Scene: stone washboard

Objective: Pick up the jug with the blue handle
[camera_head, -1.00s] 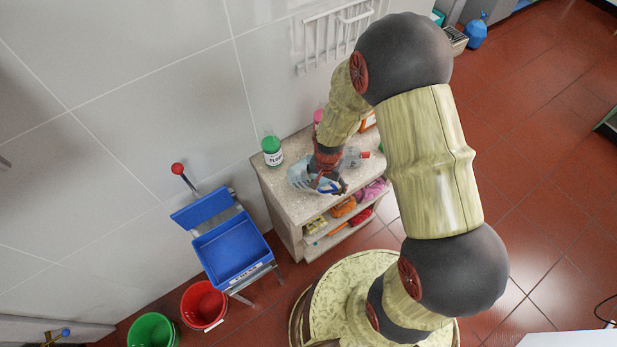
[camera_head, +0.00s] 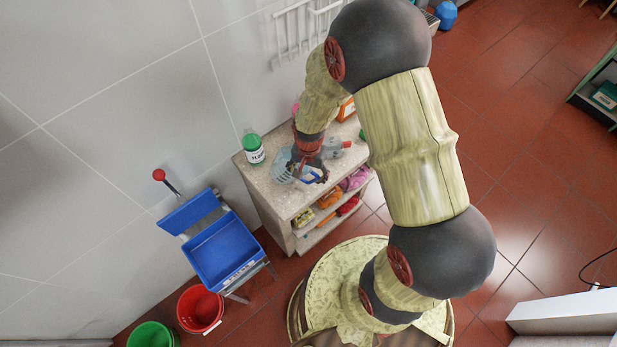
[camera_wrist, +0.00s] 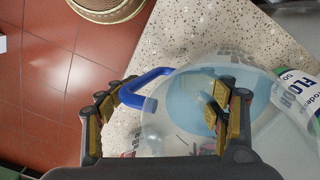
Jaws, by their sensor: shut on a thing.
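The jug (camera_head: 282,167) is clear and pale blue, with a blue handle (camera_head: 313,178). It is at the stone-topped counter's near left part. In the wrist view I look down on the jug (camera_wrist: 185,110), its blue handle (camera_wrist: 143,86) pointing left. My gripper (camera_head: 311,170) is at the handle side. In the wrist view my gripper (camera_wrist: 160,112) has one finger outside the handle and the other over the jug's body, and it is shut on the jug. The exact contact is partly hidden by the fingers. I cannot tell whether the jug's base touches the counter.
The counter (camera_head: 262,187) has shelves below with colourful packages. A blue cart (camera_head: 228,250) and red bucket (camera_head: 201,307) stand left.

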